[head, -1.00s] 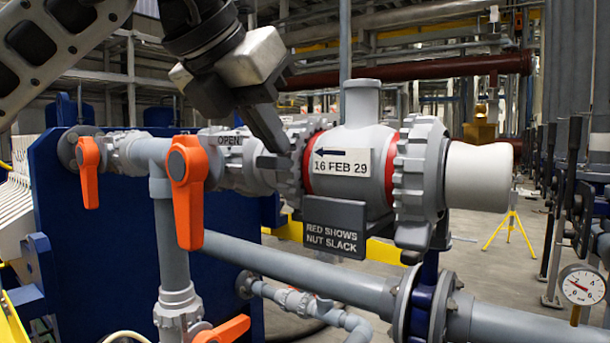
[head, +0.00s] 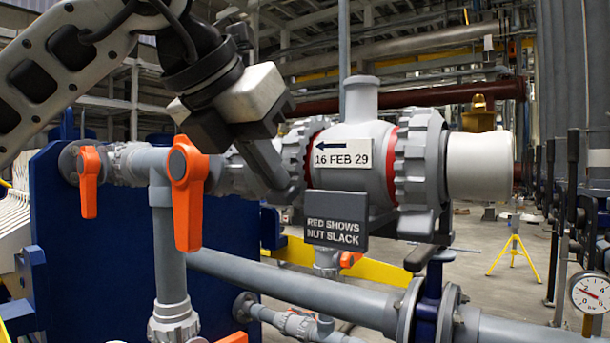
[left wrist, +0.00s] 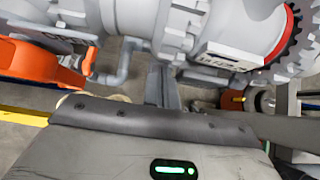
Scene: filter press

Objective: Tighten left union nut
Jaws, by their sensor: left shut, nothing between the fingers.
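The left union nut (head: 298,150) is a grey toothed ring on the left end of the grey valve body (head: 350,180). A thin red band shows between nut and body. My left gripper (head: 284,192) comes down from the upper left, with its shut fingers at the lower front of this nut; I cannot tell whether they touch it. In the left wrist view the shut finger (left wrist: 162,88) points away from my gripper housing, below the grey fittings. A toothed ring with a red edge (left wrist: 290,30) shows at the right there. My right gripper is not in view.
A right toothed nut (head: 421,160) also has a red band beside it. A dark sign (head: 336,220) reading "RED SHOWS NUT SLACK" hangs below the body. An orange handle (head: 187,195) stands left of my gripper. A grey pipe (head: 290,280) runs below.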

